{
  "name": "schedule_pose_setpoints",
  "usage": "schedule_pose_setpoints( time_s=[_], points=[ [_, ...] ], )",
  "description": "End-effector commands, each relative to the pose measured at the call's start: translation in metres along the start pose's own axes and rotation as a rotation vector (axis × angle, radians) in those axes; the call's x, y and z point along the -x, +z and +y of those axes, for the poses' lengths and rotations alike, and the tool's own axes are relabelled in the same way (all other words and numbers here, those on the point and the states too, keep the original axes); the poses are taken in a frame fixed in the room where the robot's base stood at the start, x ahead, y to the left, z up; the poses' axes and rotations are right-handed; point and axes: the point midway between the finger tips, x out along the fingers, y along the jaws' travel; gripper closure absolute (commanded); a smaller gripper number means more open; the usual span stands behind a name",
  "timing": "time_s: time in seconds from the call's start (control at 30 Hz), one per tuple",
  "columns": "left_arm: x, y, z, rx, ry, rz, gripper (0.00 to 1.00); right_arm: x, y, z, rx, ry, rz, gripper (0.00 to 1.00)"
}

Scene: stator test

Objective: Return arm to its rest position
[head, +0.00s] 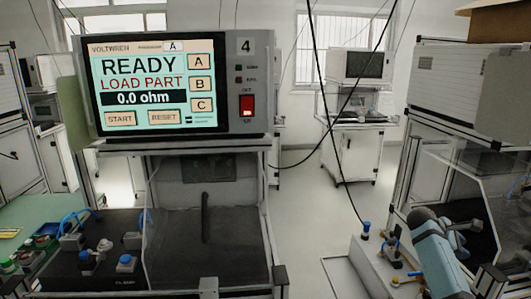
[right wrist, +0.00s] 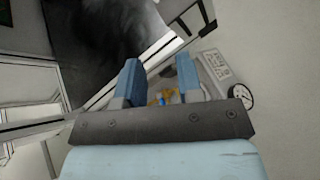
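My right arm (head: 437,262) shows at the lower right of the head view as a light blue link with dark grey parts, beside the right-hand machine. In the right wrist view my right gripper (right wrist: 160,78) has its two blue fingers well apart. No held part shows between them; small orange and blue items show in the gap, farther off. My left arm and gripper are not in view.
The test station (head: 180,85), its screen reading READY, LOAD PART, stands in front. A second machine (head: 475,90) stands at right, near my right arm. A low bench with blue-capped fittings (head: 366,228) lies left of that arm. Open floor (head: 320,215) lies between.

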Motion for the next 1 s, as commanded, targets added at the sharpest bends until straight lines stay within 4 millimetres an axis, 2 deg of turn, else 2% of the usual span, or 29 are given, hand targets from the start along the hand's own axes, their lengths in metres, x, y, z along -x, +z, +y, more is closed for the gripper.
schedule_pose_setpoints(
  time_s=[0.03,0.17,0.37,0.57,0.7,0.83,1.0],
  points=[
    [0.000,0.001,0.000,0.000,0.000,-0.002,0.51,-0.004,0.012,-0.005,0.006,0.042,-0.052,0.66],
    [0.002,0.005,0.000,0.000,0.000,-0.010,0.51,-0.001,0.030,-0.019,0.035,0.154,-0.157,0.66],
    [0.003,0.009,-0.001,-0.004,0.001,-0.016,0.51,0.009,-0.004,0.013,-0.194,0.359,0.091,0.66],
    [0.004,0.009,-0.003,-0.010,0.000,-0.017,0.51,0.035,-0.044,0.047,-0.535,0.510,0.489,0.66],
    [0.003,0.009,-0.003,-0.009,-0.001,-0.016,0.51,0.068,-0.066,0.069,-0.825,0.539,0.848,0.66],
    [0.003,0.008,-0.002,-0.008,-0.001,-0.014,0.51,0.101,-0.075,0.084,-1.077,0.496,1.176,0.66],
    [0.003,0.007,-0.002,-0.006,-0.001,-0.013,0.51,0.140,-0.072,0.097,-1.355,0.365,1.565,0.66]
  ],
)
